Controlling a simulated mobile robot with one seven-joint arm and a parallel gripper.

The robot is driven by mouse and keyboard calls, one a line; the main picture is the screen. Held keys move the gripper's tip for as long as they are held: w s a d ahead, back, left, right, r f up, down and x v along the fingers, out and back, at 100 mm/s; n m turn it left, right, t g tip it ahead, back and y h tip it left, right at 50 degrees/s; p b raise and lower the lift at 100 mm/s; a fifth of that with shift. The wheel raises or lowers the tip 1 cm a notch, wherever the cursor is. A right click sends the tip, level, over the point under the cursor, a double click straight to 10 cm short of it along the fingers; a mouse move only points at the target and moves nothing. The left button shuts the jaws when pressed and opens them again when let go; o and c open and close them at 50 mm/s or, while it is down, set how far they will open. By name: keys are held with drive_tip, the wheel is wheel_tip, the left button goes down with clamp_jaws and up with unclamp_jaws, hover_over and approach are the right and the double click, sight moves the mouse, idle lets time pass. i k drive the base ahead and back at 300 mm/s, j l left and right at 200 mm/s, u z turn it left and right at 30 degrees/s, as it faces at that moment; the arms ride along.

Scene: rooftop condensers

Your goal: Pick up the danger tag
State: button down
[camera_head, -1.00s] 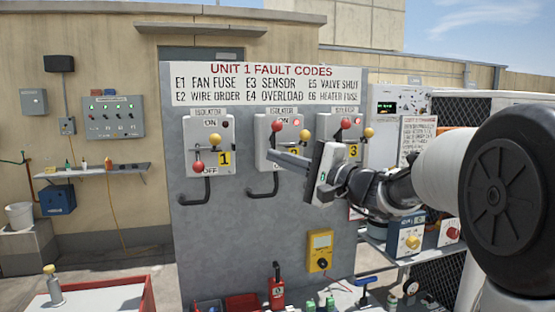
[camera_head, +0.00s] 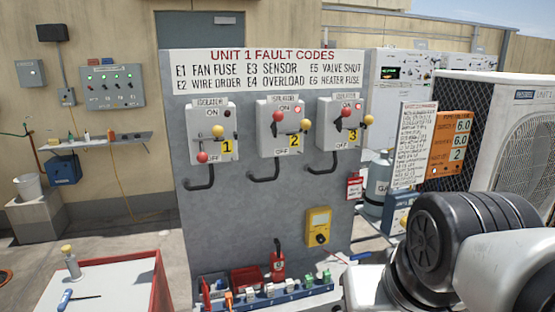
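A small red and white tag (camera_head: 355,187), which looks like the danger tag, hangs at the right edge of the grey isolator panel (camera_head: 250,205). Its print is too small to read. Part of my arm fills the lower right corner, below and to the right of the tag. My gripper is out of the picture, so its fingers and anything in them are hidden. Nothing covers the tag in this view.
Three isolators hang on the panel: isolator 1 (camera_head: 213,132), isolator 2 (camera_head: 283,128) and isolator 3 (camera_head: 340,125). A yellow meter (camera_head: 318,226) is below them. A gas cylinder (camera_head: 379,180) stands right of the tag. A red-edged table (camera_head: 110,290) is at lower left.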

sight(355, 186)
drive_tip(key=i+l+u, duration=0.25)
drive_tip(key=l+u, duration=0.2)
drive_tip(key=l, duration=1.3)
drive_tip(key=l+u, duration=0.45)
drive_tip(key=l, duration=1.3)
